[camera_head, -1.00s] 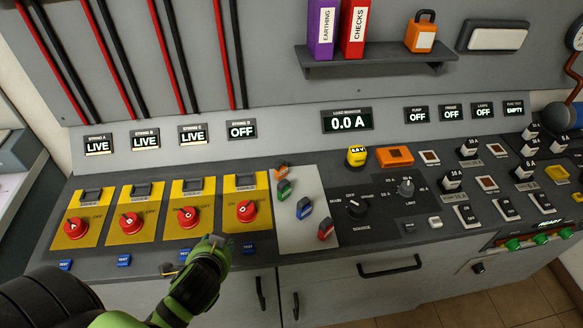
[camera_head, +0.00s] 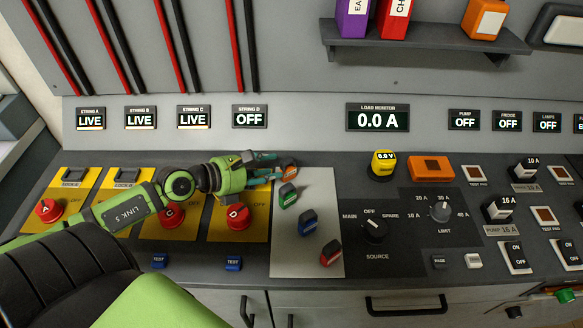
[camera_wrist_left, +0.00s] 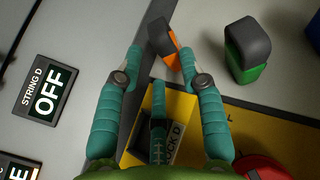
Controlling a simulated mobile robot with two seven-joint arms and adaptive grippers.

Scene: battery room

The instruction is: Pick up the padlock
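A small orange block with a dark grey top (camera_head: 289,172), which I take for the padlock, stands at the upper left of the pale grey mat (camera_head: 290,262). It also shows in the left wrist view (camera_wrist_left: 172,50). My left gripper (camera_head: 270,166) reaches it from the left. In the left wrist view its teal fingers (camera_wrist_left: 161,52) are spread, with the block near the gap between the tips, close to the right one. I cannot tell whether they touch. A larger orange padlock-shaped block with a white label (camera_head: 485,18) sits on the shelf. My right gripper is out of view.
Similar green (camera_head: 288,197), blue (camera_head: 308,222) and red (camera_head: 331,253) pieces stand on the mat. Red knobs, such as knob D (camera_head: 237,217), stand on yellow plates left of it. A yellow 0.0 V meter (camera_head: 383,164) and source knob (camera_head: 374,229) stand right.

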